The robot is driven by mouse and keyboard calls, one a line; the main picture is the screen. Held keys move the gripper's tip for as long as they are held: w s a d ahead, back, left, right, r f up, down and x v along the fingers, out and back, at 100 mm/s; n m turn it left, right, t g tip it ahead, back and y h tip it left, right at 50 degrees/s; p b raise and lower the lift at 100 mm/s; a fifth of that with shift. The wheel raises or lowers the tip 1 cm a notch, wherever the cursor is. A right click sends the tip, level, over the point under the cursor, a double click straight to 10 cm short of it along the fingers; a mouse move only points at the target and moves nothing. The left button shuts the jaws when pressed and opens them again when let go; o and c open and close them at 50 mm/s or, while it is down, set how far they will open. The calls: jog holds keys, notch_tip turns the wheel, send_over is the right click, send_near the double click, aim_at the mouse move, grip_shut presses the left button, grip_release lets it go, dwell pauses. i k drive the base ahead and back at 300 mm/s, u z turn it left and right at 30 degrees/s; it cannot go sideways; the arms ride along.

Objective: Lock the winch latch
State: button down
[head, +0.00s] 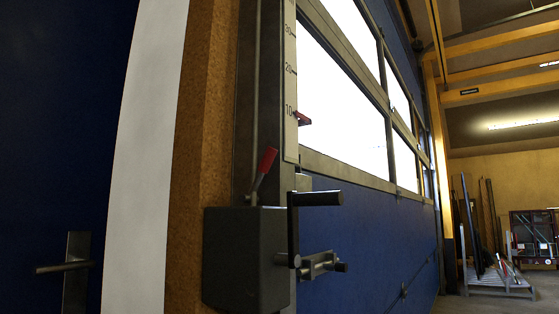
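The winch is a dark grey box (245,258) on a metal post, at the lower middle of the head view. A lever with a red grip (267,160), which looks like the latch, rises from the box's top and leans slightly right. A crank with a dark handle (318,199) sits on the box's right side, its arm pointing up. Below it, a metal bracket with a dark knob (340,267) sticks out to the right. I cannot tell from this view whether the latch is locked. My gripper is not in view.
A scale (290,90) with a red pointer (302,118) runs up the post. A brown wooden post (205,130) stands left of it. A blue door with a handle (65,268) is at far left. A windowed blue wall (350,230) recedes right, toward a rack (500,280).

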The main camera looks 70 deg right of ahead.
aim_at(270, 155)
jog(key=k, duration=1)
jog(key=z, duration=1.8)
jog(key=i, duration=0.5)
jog(key=z, duration=0.1)
